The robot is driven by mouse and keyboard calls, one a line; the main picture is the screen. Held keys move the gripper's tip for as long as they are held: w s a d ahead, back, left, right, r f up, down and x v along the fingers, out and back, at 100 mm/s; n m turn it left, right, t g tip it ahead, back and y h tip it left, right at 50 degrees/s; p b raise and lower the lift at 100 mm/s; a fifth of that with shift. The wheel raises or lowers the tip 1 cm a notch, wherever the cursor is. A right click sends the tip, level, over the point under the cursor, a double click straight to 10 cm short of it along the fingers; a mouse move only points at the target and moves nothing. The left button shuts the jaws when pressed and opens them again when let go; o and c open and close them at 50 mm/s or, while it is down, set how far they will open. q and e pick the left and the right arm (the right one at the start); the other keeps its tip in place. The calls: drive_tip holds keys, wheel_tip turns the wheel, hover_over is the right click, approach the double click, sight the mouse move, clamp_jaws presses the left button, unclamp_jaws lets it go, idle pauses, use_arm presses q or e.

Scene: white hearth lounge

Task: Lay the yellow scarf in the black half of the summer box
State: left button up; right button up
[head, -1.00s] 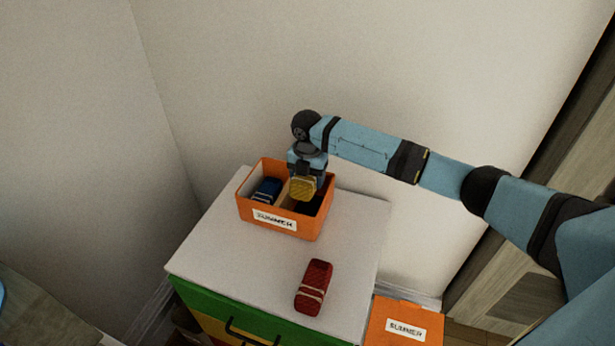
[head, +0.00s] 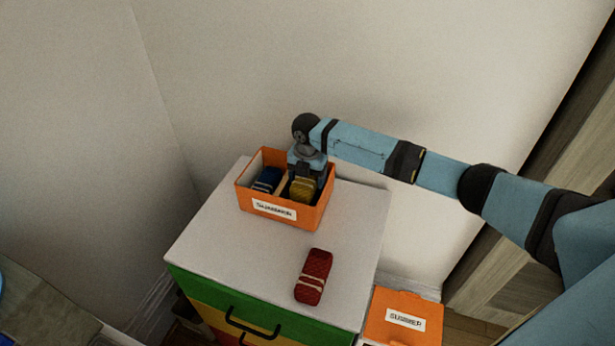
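The orange summer box (head: 301,222), with a label on its front, stands open on the white cabinet top. A divider splits it into a light left half and a black right half. The yellow scarf (head: 303,190), a folded bundle, is down inside the black half, below the rim line. My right gripper (head: 306,178) reaches down into that half from above and is shut on the scarf; its fingertips are largely hidden. Whether the scarf touches the box floor is hidden. My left gripper is not in view.
A folded blue scarf (head: 268,180) lies in the light half. A folded red scarf with pale bands (head: 313,277) lies on the white cabinet top (head: 220,250), which is otherwise clear. An orange lid with a label (head: 403,337) is at the lower right. Walls stand close behind.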

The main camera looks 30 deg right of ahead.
drive_tip(key=o, duration=0.3)
